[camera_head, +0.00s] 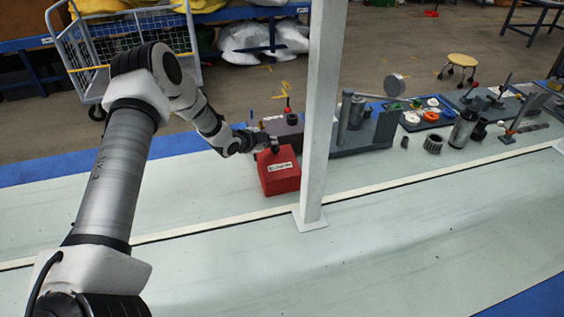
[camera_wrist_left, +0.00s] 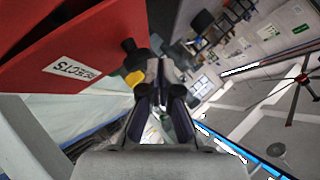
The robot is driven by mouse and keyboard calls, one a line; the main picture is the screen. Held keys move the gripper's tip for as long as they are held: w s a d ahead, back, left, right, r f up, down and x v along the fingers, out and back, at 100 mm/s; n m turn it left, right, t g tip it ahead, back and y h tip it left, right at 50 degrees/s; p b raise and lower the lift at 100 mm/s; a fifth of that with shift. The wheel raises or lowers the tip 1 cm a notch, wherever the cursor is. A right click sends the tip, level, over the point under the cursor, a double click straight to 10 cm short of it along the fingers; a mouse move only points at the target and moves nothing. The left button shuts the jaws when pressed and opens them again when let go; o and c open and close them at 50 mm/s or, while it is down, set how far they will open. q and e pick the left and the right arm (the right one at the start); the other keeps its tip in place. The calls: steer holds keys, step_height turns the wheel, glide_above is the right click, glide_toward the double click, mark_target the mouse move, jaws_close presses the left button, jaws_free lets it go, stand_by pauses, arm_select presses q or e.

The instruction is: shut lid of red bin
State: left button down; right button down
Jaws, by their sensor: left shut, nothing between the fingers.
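The red bin (camera_head: 281,178) stands on the pale bench, left of the white post, with a white label on it. In the left wrist view the bin (camera_wrist_left: 40,80) fills the upper left, and its label reads REJECTS. A dark band runs between two red parts there; I cannot tell how far the lid is open. My left gripper (camera_head: 272,145) is at the bin's upper back edge, shut and empty. In the left wrist view its fingers (camera_wrist_left: 161,75) are together, to the right of the bin; contact with it is unclear. My right gripper is not in view.
A white post (camera_head: 322,120) stands just right of the bin. Behind the bin is a dark box (camera_head: 285,128). Grey fixtures (camera_head: 365,135) and a blue tray with parts (camera_head: 425,110) are farther right. The bench front is clear.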

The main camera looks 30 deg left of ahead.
arm_select(q)
steer(key=shift+w+a+f+b, duration=0.25)
steer(key=shift+f+b, duration=0.1)
steer(key=shift+f, duration=0.2)
steer(key=shift+w+a+f+b, duration=0.2)
steer(key=shift+a+f+b, duration=0.1)
steer(key=shift+f, duration=0.25)
steer(key=d+v, duration=0.1)
steer(key=v, duration=1.1)
steer(key=shift+a, duration=0.45)
